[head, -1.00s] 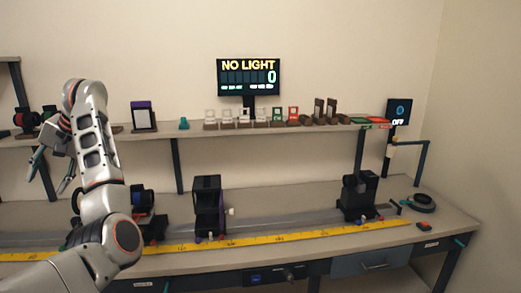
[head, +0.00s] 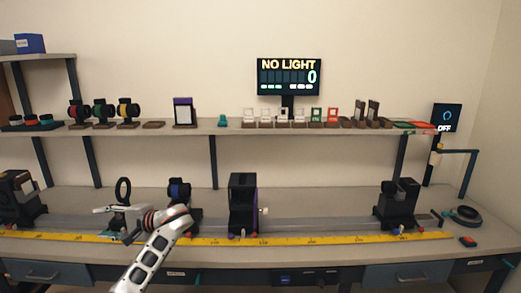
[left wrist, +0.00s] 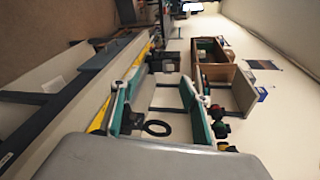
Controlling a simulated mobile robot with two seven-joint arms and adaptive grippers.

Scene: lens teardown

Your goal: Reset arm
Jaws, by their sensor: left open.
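My left arm reaches in from the bottom of the head view, and its gripper (head: 112,222) is low over the bench near the yellow ruler. In the left wrist view the two teal fingers of the left gripper (left wrist: 158,105) are wide apart with nothing held. A black ring on a stand (head: 123,190) is just behind the gripper in the head view. The ring also shows in the left wrist view (left wrist: 158,128), between and beyond the fingers; I cannot tell whether it touches one. My right gripper is in neither current view.
A rail with a yellow ruler (head: 300,239) runs along the bench. A black box unit (head: 243,203), a blue-black holder (head: 179,191) and a dark unit (head: 397,203) stand along it. A shelf (head: 225,128) holds several mounts.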

